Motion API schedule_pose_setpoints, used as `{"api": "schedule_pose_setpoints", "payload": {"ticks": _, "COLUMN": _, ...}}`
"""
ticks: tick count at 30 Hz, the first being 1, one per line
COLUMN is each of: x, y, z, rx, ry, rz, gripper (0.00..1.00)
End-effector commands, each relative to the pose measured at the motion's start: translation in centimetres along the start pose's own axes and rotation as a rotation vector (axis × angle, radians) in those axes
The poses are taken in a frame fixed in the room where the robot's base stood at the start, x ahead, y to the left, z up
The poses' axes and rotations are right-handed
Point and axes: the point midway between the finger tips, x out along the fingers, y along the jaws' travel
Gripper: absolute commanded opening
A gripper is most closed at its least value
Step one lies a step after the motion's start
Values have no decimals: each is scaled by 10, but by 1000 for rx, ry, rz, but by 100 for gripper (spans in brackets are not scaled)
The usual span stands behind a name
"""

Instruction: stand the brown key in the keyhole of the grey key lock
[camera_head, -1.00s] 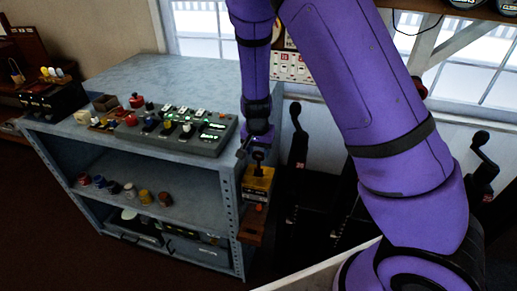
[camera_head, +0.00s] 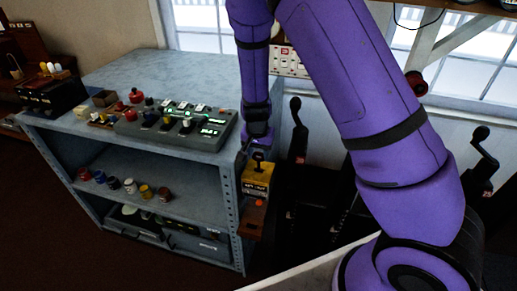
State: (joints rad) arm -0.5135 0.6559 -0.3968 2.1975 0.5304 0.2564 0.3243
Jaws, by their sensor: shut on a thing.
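My gripper (camera_head: 257,143) points down at the right front corner of the grey shelf unit, just above a yellow box with a dark knob. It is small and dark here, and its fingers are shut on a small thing. The brown key cannot be made out; the fingers and the dark background hide its shape. I cannot tell the grey key lock or its keyhole apart from the other fittings.
The yellow box (camera_head: 256,181) is fixed at the corner of the shelf unit (camera_head: 195,75). A grey control panel (camera_head: 175,128) with green lights lies on its top. Black levers (camera_head: 297,135) stand to the right. My purple arm covers the middle right.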

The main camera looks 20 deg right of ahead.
Motion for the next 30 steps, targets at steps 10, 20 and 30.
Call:
{"api": "schedule_pose_setpoints", "payload": {"ticks": 10, "x": 9, "y": 0, "z": 1, "rx": 1, "ry": 0, "rz": 0, "gripper": 8}}
{"api": "schedule_pose_setpoints", "payload": {"ticks": 20, "x": 17, "y": 0, "z": 3, "rx": 0, "ry": 0, "rz": 0, "gripper": 8}}
{"api": "schedule_pose_setpoints", "payload": {"ticks": 30, "x": 26, "y": 0, "z": 4, "rx": 1, "ry": 0, "rz": 0, "gripper": 8}}
